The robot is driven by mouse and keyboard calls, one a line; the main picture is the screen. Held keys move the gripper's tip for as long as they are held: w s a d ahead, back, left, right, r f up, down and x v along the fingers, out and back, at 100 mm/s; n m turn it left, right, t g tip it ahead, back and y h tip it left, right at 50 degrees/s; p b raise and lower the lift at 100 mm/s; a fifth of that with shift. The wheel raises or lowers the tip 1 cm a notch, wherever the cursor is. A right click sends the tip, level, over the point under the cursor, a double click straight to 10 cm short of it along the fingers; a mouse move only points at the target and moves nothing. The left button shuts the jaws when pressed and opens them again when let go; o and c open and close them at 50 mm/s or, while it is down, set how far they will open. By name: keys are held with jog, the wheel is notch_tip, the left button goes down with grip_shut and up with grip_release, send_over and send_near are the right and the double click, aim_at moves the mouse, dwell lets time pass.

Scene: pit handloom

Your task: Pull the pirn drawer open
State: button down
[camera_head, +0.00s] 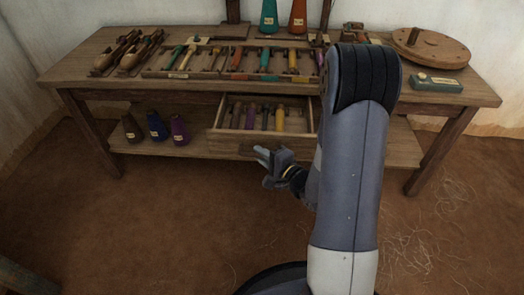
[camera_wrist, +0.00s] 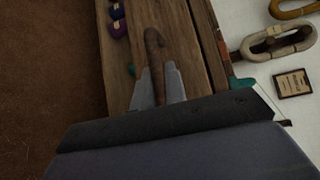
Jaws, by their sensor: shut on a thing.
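The pirn drawer (camera_head: 226,142) sits under the table top and stands out open toward me. Several coloured pirns (camera_head: 265,118) lie inside it. My gripper (camera_head: 262,154) is at the drawer's front, low and near its middle. In the wrist view, its two fingers (camera_wrist: 156,86) are shut on a brown curved wooden handle (camera_wrist: 153,48). The handle's lower part is hidden between the fingers. My arm covers the drawer's right end in the head view.
Three dark cones (camera_head: 157,127) stand on the lower shelf.

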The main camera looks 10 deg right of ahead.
jog(key=shift+s, duration=0.1)
jog(key=c, duration=1.5)
grip_release()
jog(key=shift+o, duration=0.2)
jog(key=p+v, duration=0.2)
jog(key=v, duration=0.8)
jog(key=shift+s+p, duration=0.35)
jog(key=shift+d, duration=0.1)
jog(key=shift+b+x, duration=1.35)
jog(key=shift+x, duration=4.15)
jog(key=shift+d, duration=0.1)
